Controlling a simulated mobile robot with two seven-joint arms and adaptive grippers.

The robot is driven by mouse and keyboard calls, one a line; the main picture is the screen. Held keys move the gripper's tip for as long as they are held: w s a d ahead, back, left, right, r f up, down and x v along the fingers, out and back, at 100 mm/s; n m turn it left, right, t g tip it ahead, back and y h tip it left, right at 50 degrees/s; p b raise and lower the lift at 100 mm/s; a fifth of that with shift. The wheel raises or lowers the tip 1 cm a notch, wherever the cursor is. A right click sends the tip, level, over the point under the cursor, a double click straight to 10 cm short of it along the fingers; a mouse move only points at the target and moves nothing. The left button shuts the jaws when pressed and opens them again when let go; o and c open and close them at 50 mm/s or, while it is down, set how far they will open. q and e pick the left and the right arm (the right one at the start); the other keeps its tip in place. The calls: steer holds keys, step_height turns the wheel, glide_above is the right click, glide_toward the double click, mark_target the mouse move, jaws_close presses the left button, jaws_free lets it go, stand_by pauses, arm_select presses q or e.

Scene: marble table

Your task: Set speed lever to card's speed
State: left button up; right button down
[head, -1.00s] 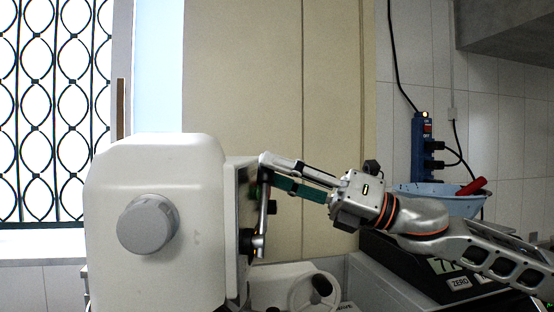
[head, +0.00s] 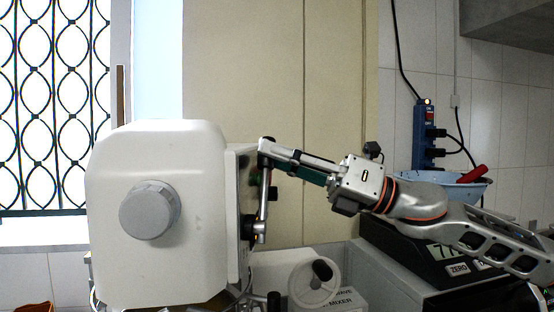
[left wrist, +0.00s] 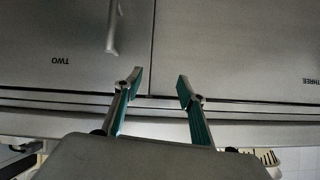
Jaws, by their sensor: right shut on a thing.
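The white mixer head (head: 155,215) with its round grey knob (head: 150,210) fills the left of the head view. Its control side faces right and shows only edge-on, with dark knobs. My right gripper (head: 266,165) reaches in from the right at this side. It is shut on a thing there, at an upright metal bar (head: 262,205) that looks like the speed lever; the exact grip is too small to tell. The speed marks are not readable. No card shows. My left gripper (left wrist: 159,82) is open and empty in the left wrist view.
Grey panels labelled TWO (left wrist: 62,62) and THREE are beyond my left gripper. A scale (head: 440,255) with a ZERO button stands at right, below my right arm. A blue bowl (head: 440,178) and a power strip (head: 423,135) are behind it.

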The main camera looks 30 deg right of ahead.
steer(key=shift+s+a+r+n+g+y+b, duration=0.25)
steer(key=shift+s+a+n+g, duration=0.4)
steer(key=shift+n, duration=0.65)
steer(key=shift+s+a+r+n+g+y+b, duration=0.1)
steer(key=shift+s+a+r+n+g+y, duration=0.25)
steer(key=shift+s+n, duration=0.75)
steer(key=shift+s+a+r+n+g+y+b, duration=0.15)
steer(key=shift+s+a+n+g+y, duration=0.45)
steer(key=shift+n, duration=0.9)
steer(key=shift+w+d, duration=0.1)
steer(key=c, duration=1.8)
jaws_free()
steer(key=shift+h, duration=0.3)
steer(key=shift+v, duration=3.55)
